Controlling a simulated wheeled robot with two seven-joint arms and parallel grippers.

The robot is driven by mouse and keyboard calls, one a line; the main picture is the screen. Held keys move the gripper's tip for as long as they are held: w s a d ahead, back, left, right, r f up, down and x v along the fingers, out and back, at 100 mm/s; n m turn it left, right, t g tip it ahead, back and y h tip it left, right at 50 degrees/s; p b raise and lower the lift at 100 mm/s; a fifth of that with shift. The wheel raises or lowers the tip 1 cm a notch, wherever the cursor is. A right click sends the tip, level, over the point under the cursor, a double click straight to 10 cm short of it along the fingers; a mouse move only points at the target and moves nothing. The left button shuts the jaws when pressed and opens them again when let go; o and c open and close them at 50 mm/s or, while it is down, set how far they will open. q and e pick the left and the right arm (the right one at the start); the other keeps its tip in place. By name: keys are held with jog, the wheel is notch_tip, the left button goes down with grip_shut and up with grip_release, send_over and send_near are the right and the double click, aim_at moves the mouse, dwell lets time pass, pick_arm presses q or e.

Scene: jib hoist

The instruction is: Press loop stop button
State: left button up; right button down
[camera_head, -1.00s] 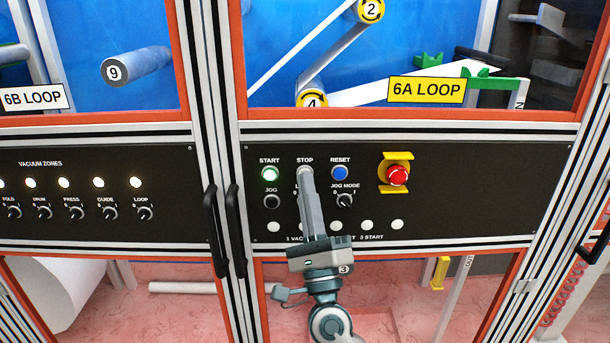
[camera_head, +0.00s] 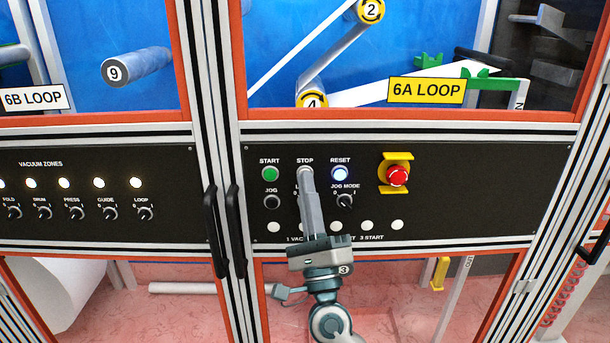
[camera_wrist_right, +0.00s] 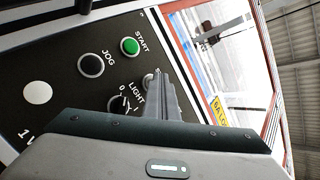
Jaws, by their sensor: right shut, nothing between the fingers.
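The stop button (camera_head: 305,171) sits under the STOP label on the black panel (camera_head: 480,195) below the 6A LOOP sign (camera_head: 427,90). Its lower part is hidden by my fingers. My right gripper (camera_head: 307,175) is shut and empty, with its fingertips at the button, seemingly touching it. In the right wrist view the fingertips (camera_wrist_right: 156,78) also meet the button (camera_wrist_right: 148,80), which is mostly covered. The green start button (camera_head: 270,174) is unlit and the blue reset button (camera_head: 340,173) glows. My left gripper is not in view.
A red emergency button (camera_head: 397,175) in a yellow guard stands out at the right. The jog button (camera_head: 272,201) and jog mode knob (camera_head: 345,201) flank my fingers. Black door handles (camera_head: 236,230) project at the left.

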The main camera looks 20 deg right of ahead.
jog(key=shift+s+a, duration=0.15)
jog(key=shift+s, duration=0.55)
jog(key=shift+f, duration=0.1)
jog(key=s, duration=0.2)
jog(key=s+a+p, duration=0.1)
jog(key=s, duration=0.1)
jog(key=shift+s+a, duration=0.2)
jog(key=shift+s, duration=0.2)
dwell(0.6)
